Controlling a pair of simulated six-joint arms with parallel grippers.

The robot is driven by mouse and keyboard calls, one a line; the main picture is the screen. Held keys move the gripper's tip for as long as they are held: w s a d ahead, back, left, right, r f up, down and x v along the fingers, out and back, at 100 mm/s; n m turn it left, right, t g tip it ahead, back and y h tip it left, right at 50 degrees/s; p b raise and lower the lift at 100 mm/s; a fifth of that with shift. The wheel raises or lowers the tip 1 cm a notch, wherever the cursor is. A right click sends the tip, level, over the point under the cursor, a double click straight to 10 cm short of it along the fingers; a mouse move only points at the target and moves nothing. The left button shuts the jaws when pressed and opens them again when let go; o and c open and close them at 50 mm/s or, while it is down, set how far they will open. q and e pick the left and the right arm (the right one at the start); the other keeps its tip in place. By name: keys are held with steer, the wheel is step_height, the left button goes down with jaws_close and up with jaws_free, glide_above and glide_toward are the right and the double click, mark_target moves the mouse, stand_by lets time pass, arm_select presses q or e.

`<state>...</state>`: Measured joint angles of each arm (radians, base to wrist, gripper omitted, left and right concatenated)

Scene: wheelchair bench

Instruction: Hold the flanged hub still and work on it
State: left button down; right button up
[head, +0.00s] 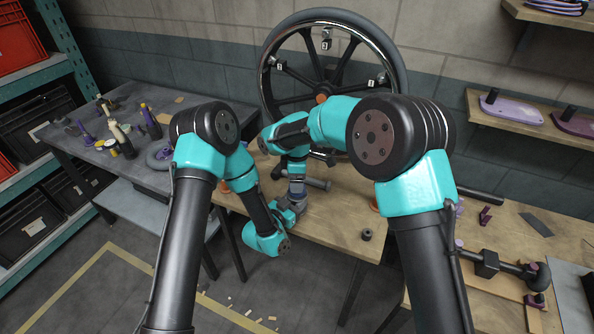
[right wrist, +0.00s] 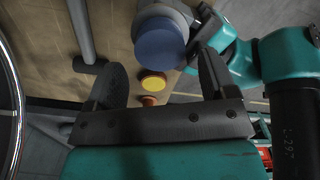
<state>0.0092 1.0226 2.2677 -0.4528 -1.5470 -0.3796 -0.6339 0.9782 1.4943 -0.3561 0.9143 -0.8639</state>
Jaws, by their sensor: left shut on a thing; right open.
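The flanged hub appears to be the part with a round blue-grey end (right wrist: 160,40) in the right wrist view. In the head view its grey body (head: 297,188) is partly hidden by my arms. My left gripper (head: 291,206) is shut on it low over the bench's front part. That gripper also shows beside the hub in the right wrist view (right wrist: 208,32). My right gripper (right wrist: 160,80) is open, with the hub's blue end ahead of its fingers and nothing between them. In the head view the right gripper (head: 297,168) is above the hub, its fingers hard to make out.
A grey bar (head: 318,183) sticks out close to the hub. A large spoked wheel (head: 395,55) stands behind. A small dark ring (head: 367,234) lies on the wooden bench (head: 335,225). Tools and bottles (head: 120,137) crowd the left table. A clamp-like tool (head: 487,263) lies at right.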

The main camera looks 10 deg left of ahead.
steer(key=shift+f, duration=2.05)
steer(key=c, duration=0.9)
steer(key=m, duration=0.5)
steer(key=shift+m, duration=0.3)
steer(key=m, duration=0.6)
steer(key=o, duration=1.1)
step_height(320, 180, up, 12)
